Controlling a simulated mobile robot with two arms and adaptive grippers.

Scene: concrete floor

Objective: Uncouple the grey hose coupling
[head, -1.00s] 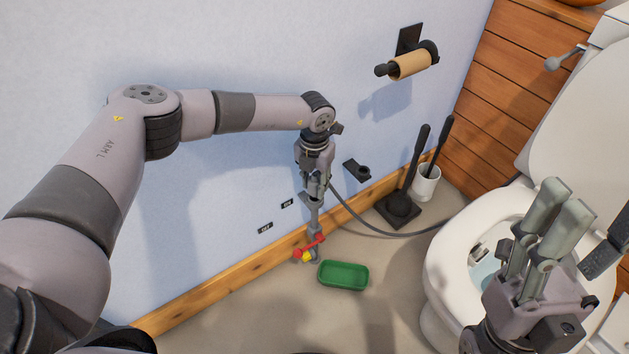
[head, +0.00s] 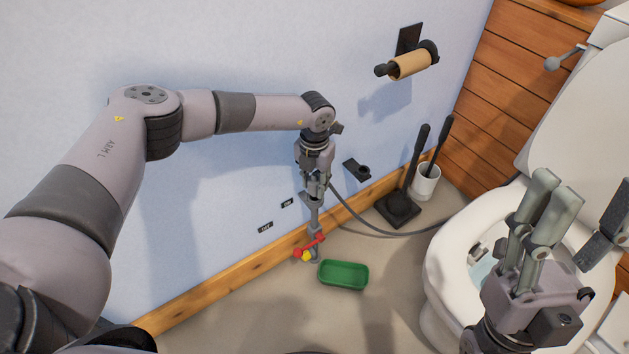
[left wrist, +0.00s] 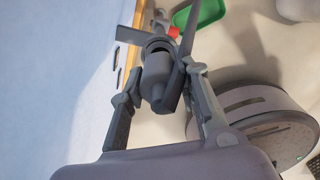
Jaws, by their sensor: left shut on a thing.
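A grey hose (head: 368,228) runs from there to the right towards the toilet. Below the gripper a grey pipe ends at a valve with a red lever (head: 313,245) and a yellow part. My right gripper (head: 580,212) is open and empty in front of the toilet.
A green tray (head: 343,286) stands on the floor right of the valve. A black wall bracket (head: 357,170), a brush stand (head: 398,212) and a white cup (head: 426,183) are to the right. The toilet (head: 437,258) fills the right side. OFF and ON labels are on the wall.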

